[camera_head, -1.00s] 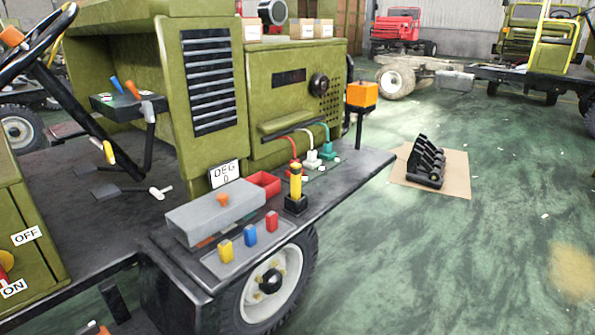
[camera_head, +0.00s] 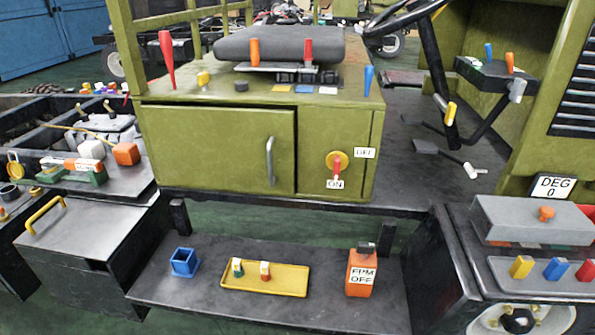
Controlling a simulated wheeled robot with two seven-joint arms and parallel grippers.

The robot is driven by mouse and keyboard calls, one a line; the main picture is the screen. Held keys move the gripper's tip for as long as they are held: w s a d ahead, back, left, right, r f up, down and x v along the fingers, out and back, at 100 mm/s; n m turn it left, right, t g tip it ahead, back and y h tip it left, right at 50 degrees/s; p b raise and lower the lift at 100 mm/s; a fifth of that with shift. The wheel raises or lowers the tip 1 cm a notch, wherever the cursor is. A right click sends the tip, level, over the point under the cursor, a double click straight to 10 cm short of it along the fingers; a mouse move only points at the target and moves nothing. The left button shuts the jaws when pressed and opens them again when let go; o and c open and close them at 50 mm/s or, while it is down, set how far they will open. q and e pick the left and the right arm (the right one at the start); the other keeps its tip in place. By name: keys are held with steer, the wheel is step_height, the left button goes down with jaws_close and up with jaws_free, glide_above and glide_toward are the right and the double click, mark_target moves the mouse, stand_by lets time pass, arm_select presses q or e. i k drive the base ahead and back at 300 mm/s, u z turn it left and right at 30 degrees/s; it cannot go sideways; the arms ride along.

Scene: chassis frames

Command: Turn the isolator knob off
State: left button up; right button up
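The isolator knob (camera_head: 337,168) is on the right part of the green cabinet's front face. It has a yellow round base and a red handle. The handle points down toward the ON label (camera_head: 335,184). The OFF label (camera_head: 365,153) is to the upper right of the knob. Neither of my grippers shows in the head view.
The green cabinet door (camera_head: 218,148) with a grey handle (camera_head: 270,160) is left of the knob. Below, a dark shelf (camera_head: 210,310) holds a yellow tray (camera_head: 297,284), a blue holder (camera_head: 185,262) and an orange RPM box (camera_head: 361,273). Levers stand on the cabinet top.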

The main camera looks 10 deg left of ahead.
mark_target(337, 158)
steer(key=k, duration=0.5)
steer(key=u, duration=1.7)
steer(key=i, duration=1.05)
steer(key=z, duration=1.25)
